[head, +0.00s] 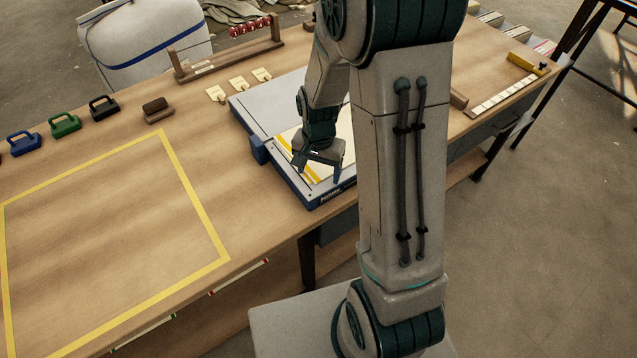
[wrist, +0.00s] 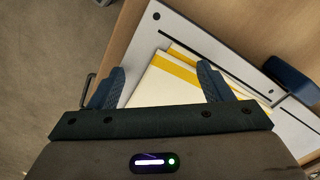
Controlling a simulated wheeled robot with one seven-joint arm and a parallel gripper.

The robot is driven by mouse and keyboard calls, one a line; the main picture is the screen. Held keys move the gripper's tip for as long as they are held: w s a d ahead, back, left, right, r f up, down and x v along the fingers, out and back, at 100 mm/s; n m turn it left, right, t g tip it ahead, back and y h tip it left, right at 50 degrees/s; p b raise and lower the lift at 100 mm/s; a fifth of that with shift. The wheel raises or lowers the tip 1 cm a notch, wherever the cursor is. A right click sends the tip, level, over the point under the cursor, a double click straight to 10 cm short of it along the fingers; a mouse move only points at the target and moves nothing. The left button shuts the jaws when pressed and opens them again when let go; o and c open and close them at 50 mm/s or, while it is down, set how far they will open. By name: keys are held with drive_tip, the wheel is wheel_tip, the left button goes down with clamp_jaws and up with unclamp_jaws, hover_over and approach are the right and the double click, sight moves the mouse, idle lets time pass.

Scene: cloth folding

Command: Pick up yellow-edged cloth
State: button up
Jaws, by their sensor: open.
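The yellow-edged cloth (head: 312,158) lies flat on a grey board with blue ends on the table. It is cream with a yellow stripe near its edge, and part of it is hidden behind my arm. In the wrist view the cloth (wrist: 165,85) shows between and beyond my fingers, with a second yellow-striped edge just behind the first. My gripper (head: 318,172) is open and points down over the cloth's striped end. In the wrist view my gripper (wrist: 160,82) has its fingers wide apart with nothing held. I cannot tell whether the fingertips touch the cloth.
The grey board (head: 255,103) has a blue block (head: 259,150) at its left side. A yellow-taped area (head: 215,230) on the left of the table is empty. A wooden rack (head: 228,58) is behind.

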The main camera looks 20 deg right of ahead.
drive_tip(key=shift+f, duration=0.2)
clamp_jaws()
idle(0.4)
wheel_tip(320, 180, up, 12)
drive_tip(key=p, duration=0.8)
drive_tip(key=shift+p, duration=0.4)
wheel_tip(320, 180, up, 36)
drive_tip(key=p, duration=0.4)
drive_tip(key=shift+p, duration=0.35)
